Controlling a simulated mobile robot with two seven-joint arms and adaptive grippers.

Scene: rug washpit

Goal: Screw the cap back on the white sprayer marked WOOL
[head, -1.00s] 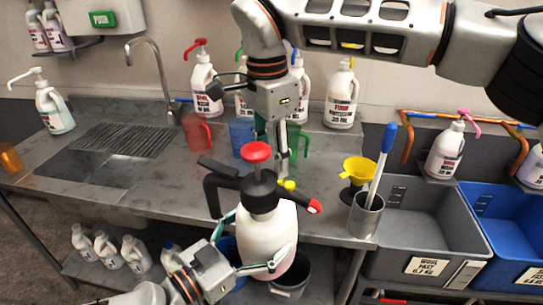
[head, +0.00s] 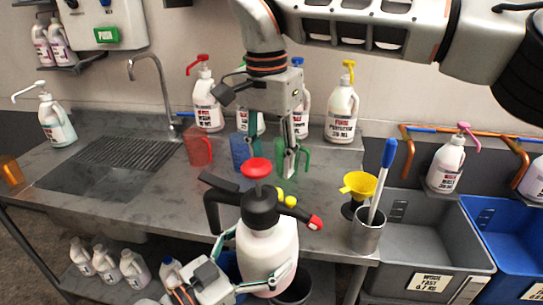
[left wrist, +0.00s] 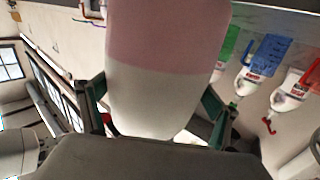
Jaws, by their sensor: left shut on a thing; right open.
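The white pump sprayer (head: 267,250) is upright at the front edge of the counter in the head view. Its black top (head: 260,208) with a handle and a red knob (head: 257,168) sits at the neck; I cannot tell how tightly. No WOOL marking shows. My left gripper (head: 250,270) is shut around the lower body; the left wrist view shows its fingers on both sides of the white and pinkish bottle (left wrist: 160,95). My right gripper (head: 289,168) is open, pointing down behind and slightly right of the red knob, apart from it.
Red (head: 198,147), blue (head: 240,151) and green (head: 293,155) jugs stand behind, before several pump bottles. A yellow funnel (head: 358,184) and a metal cup (head: 367,237) with a blue-handled tool stand at right. Grey (head: 420,230) and blue (head: 505,245) bins lie beyond.

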